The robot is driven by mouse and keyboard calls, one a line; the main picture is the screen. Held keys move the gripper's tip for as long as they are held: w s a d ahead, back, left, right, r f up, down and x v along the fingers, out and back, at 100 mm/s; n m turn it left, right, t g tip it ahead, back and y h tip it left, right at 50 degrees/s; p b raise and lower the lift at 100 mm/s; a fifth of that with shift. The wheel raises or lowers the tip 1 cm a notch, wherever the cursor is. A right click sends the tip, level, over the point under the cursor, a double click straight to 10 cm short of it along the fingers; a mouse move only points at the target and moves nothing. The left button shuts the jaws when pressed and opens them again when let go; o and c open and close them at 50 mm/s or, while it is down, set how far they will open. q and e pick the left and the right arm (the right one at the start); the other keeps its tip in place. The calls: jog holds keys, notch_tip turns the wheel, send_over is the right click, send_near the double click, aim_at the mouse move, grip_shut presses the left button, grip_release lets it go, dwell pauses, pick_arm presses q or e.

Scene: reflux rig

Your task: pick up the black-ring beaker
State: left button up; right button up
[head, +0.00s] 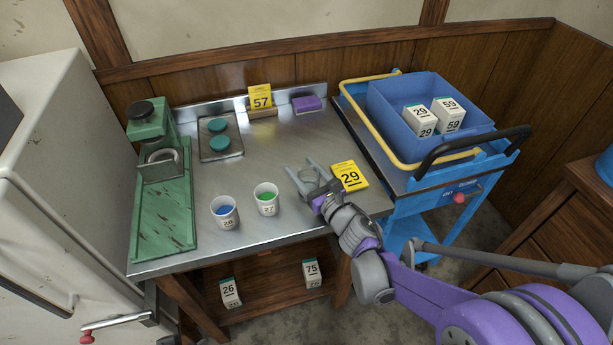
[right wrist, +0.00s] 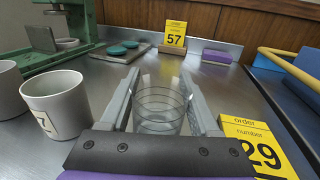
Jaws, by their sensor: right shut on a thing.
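The clear glass beaker (right wrist: 158,108) with thin dark rings stands between the two fingers of my right gripper (right wrist: 163,76) in the right wrist view. The fingers lie along its left and right sides and are shut on it. In the head view the beaker (head: 308,177) is small and partly hidden by my right gripper (head: 302,168), near the front right of the steel table. It appears upright, at or near the table top; I cannot tell if it is lifted. My left gripper is not in view.
A yellow order 29 card (head: 350,177) is close right of the gripper. White cups with green (head: 266,201) and blue (head: 226,214) contents stand to the left. A blue cart (head: 408,182) with a bin adjoins the table's right side. The table's middle (head: 275,150) is clear.

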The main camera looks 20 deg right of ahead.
jog(key=shift+r, duration=0.15)
notch_tip(320, 180, up, 15)
jog(key=p, duration=0.7)
dwell(0.4)
